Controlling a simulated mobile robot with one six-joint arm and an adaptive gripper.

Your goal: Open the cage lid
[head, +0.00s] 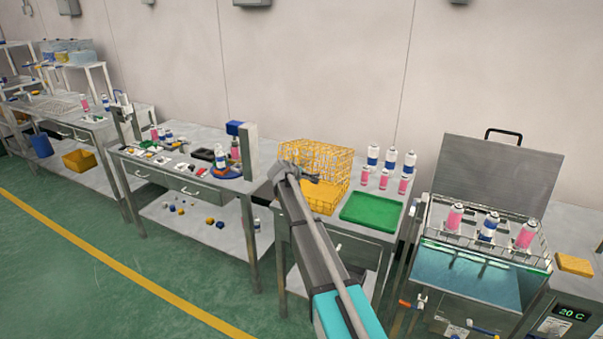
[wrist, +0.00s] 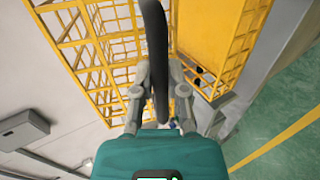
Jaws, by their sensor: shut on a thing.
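The yellow wire cage (head: 330,160) stands on the middle bench in the head view. Its yellow mesh (wrist: 85,45) fills much of the wrist view. My gripper (head: 298,174) is at the cage's left front side in the head view. In the wrist view, my gripper (wrist: 159,98) has its two fingers closed around a black curved bar (wrist: 154,35), which looks like a handle. My gripper and arm hide part of the cage in the head view. I cannot tell clearly how far the lid is raised.
A green tray (head: 371,212) lies right of the cage, with several spray cans (head: 390,160) behind it. Further right is a water bath (head: 470,275) with a raised grey lid (head: 497,175). A bench with small parts (head: 180,150) and a blue-topped post (head: 248,150) stand left.

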